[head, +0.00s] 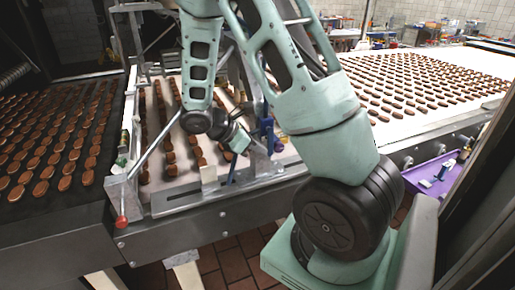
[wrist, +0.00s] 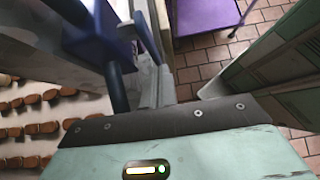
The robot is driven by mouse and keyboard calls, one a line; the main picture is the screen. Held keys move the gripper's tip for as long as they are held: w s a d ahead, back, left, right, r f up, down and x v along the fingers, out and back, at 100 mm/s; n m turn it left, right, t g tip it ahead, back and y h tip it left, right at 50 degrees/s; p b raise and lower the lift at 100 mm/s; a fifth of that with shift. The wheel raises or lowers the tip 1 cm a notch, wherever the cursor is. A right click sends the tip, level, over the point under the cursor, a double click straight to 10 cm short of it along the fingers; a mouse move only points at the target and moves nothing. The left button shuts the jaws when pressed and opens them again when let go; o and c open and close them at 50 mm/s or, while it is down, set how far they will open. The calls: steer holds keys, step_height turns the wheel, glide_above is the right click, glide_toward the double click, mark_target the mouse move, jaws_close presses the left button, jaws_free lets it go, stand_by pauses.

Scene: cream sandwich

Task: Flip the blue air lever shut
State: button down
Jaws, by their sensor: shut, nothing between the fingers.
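The blue air lever (head: 268,135) is on the metal frame at the near side of the conveyor, just right of my gripper in the head view. In the wrist view, a dark blue block with a bar (wrist: 115,88) stands at the upper left, close to the grey parts ahead of my gripper. My gripper (head: 238,145) is shut and empty, low over the frame beside the lever. Whether it touches the lever cannot be told. The lever's far side and pivot are hidden.
Brown biscuits cover the dark belt (head: 60,140) at left and the white belt (head: 430,80) at right. A purple tray (head: 435,178) is at right. Tiled floor (head: 225,265) lies in front.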

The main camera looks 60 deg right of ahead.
mark_target(276, 147)
steer(key=shift+f, duration=0.1)
steer(key=d+g+h+b, duration=0.1)
steer(key=h, duration=0.2)
steer(key=s+d+g+h+b, duration=0.1)
steer(key=g+h, duration=0.1)
steer(key=s+d+f+g+h+b, duration=0.1)
steer(key=d+g+h, duration=0.1)
steer(key=h, duration=0.1)
steer(key=shift+s+h, duration=0.2)
steer(key=shift+h, duration=0.1)
steer(key=shift+s+d+r, duration=0.1)
steer(key=shift+s+d, duration=0.1)
steer(key=shift+d, duration=0.15)
stand_by(0.4)
